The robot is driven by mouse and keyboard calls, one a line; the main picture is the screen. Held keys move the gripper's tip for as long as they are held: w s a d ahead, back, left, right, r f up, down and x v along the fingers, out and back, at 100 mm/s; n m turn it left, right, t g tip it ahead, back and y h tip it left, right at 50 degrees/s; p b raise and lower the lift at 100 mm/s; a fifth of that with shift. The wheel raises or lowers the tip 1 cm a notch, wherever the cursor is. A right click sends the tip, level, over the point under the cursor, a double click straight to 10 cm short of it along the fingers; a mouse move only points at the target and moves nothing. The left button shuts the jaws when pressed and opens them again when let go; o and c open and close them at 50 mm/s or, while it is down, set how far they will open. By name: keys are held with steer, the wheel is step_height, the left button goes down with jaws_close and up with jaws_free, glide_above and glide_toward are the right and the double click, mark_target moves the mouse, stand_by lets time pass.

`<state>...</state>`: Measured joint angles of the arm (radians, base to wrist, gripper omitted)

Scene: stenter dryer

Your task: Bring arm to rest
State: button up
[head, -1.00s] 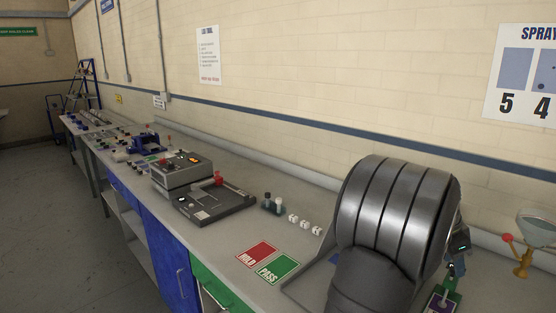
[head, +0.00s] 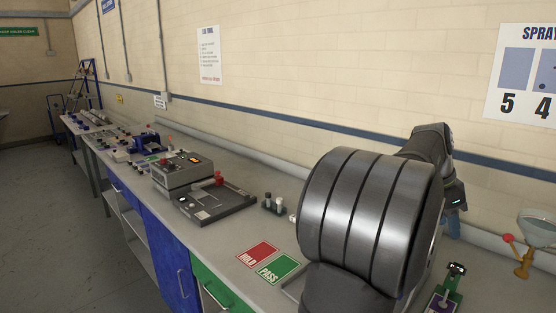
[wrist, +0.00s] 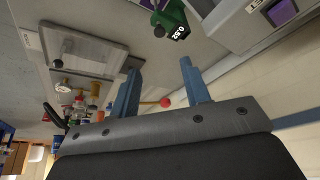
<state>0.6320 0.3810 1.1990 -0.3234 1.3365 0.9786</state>
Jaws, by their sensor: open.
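My gripper (wrist: 158,78) shows in the wrist view as two blue fingers spread apart, with nothing between them. In the head view my large grey arm link covers the front right of the bench, and the fingers are mostly hidden beside it. The gripper is above the bench, apart from the things on it. A green block marked 0.52 (wrist: 175,22) lies beyond the fingertips in the wrist view.
A grey machine with a flat bed (head: 215,200) stands mid-bench. Red HOLD (head: 257,254) and green PASS (head: 277,269) cards lie in front. A green-based stand (head: 447,289) and a yellow stand with a bowl (head: 524,258) are at right. The wall runs behind.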

mark_target(455, 269)
steer(key=x, duration=1.3)
steer(key=shift+d+f, duration=0.1)
steer(key=shift+f, duration=0.15)
steer(key=d+v, duration=0.1)
steer(key=v, duration=1.9)
steer(key=s+d+f+n+t+y, duration=0.1)
steer(key=s+d+n+t, duration=0.1)
steer(key=s+n, duration=0.3)
steer(key=shift+s+d+n+t, duration=0.15)
steer(key=shift+s+n+t, duration=0.45)
steer(key=shift+n, duration=1.4)
steer(key=shift+w+f, duration=0.1)
steer(key=shift+w, duration=0.15)
steer(key=o, duration=0.4)
steer(key=shift+f, duration=0.1)
steer(key=shift+c, duration=0.2)
steer(key=o, duration=0.3)
steer(key=shift+s+f, duration=0.2)
steer(key=shift+f, duration=0.15)
steer(key=o, duration=0.4)
steer(key=shift+f, duration=0.15)
steer(key=shift+o, duration=1)
steer(key=x, duration=0.9)
steer(key=shift+w+f, duration=0.25)
steer(key=shift+f, duration=0.05)
